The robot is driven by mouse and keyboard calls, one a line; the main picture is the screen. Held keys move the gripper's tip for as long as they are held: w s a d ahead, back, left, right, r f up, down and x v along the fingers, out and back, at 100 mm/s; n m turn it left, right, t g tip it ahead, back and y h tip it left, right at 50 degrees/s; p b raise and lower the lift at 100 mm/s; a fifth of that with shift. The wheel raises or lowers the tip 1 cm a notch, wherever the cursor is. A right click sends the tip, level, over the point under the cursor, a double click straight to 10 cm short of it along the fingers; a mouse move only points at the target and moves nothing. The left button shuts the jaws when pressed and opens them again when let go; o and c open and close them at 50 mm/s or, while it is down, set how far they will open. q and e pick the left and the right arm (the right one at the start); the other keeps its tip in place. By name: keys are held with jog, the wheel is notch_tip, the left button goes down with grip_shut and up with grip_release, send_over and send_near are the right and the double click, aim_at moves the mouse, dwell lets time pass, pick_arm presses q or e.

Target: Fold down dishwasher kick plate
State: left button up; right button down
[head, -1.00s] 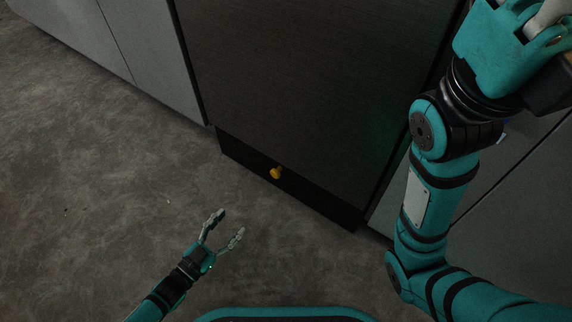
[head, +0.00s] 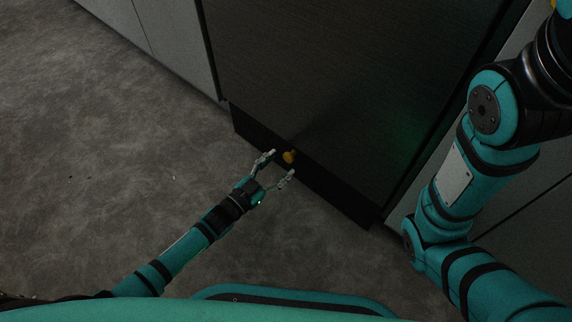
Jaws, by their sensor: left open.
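The dark dishwasher front (head: 340,90) stands upright in the head view.
Light grey cabinet fronts (head: 170,35) flank the dishwasher on the left, and more (head: 530,150) stand on the right behind my right arm. The grey mottled floor (head: 90,150) is clear on the left.

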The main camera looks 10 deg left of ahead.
aim_at(287, 159)
pick_arm(q)
jog(key=shift+b+x, duration=0.6)
jog(key=shift+x, duration=1.1)
grip_shut()
